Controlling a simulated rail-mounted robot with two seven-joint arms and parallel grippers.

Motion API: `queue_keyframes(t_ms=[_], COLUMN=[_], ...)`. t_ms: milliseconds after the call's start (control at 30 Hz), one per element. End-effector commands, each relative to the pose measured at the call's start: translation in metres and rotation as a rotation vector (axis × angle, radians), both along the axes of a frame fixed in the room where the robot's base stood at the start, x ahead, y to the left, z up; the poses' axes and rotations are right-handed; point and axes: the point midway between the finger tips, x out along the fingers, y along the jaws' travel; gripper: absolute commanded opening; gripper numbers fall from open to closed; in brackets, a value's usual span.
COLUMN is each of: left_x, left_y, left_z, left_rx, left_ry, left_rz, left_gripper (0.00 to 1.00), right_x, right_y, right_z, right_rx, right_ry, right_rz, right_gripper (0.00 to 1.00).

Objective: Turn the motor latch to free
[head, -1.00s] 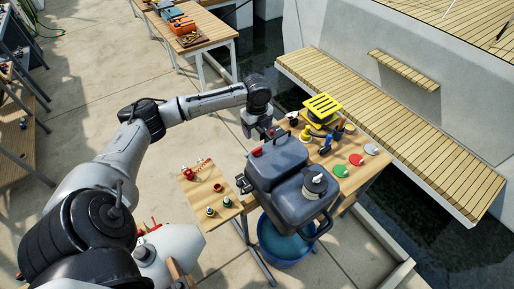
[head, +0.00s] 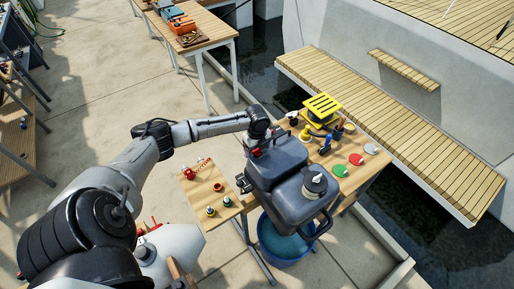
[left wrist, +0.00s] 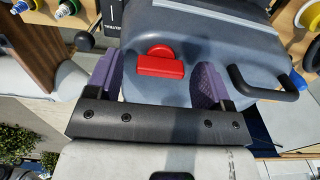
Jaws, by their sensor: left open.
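The dark grey outboard motor (head: 283,160) sits on the wooden bench in the head view; its cowling (left wrist: 195,30) also fills the top of the left wrist view. A red latch (left wrist: 160,63) is on the motor's near face, with a raised rounded tab above a flat bar. In the head view a bit of the red latch (head: 255,152) shows beside the left gripper (head: 257,146). In the left wrist view the purple-padded fingers of my left gripper (left wrist: 158,72) are open, one on each side of the latch and apart from it. My right gripper is not seen.
A black handle (left wrist: 265,88) juts from the cowling to the right of the fingers. A blue tub (head: 283,240) stands under the motor. Coloured discs (head: 355,159) and a yellow slatted item (head: 322,106) lie on the bench behind. A small side board (head: 208,195) holds small parts.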

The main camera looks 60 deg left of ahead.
Motion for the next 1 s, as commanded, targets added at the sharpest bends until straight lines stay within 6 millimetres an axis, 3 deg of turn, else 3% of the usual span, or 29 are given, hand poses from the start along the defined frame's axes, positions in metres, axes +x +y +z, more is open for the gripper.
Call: queue_keyframes(t_ms=[167, 700, 1000], left_x=[0.0, 0.0, 0.0], left_y=[0.0, 0.0, 0.0], left_z=[0.0, 0.0, 0.004], left_rx=[0.0, 0.0, -0.001], left_ry=[0.0, 0.0, 0.002], left_rz=[0.0, 0.0, 0.056], left_gripper=[0.74, 0.25, 0.25], right_x=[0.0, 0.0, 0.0], right_y=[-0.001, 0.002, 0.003], right_z=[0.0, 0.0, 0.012], right_rx=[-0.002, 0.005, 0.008], right_ry=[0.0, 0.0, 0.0], right_rz=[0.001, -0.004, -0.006], right_gripper=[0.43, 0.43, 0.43])
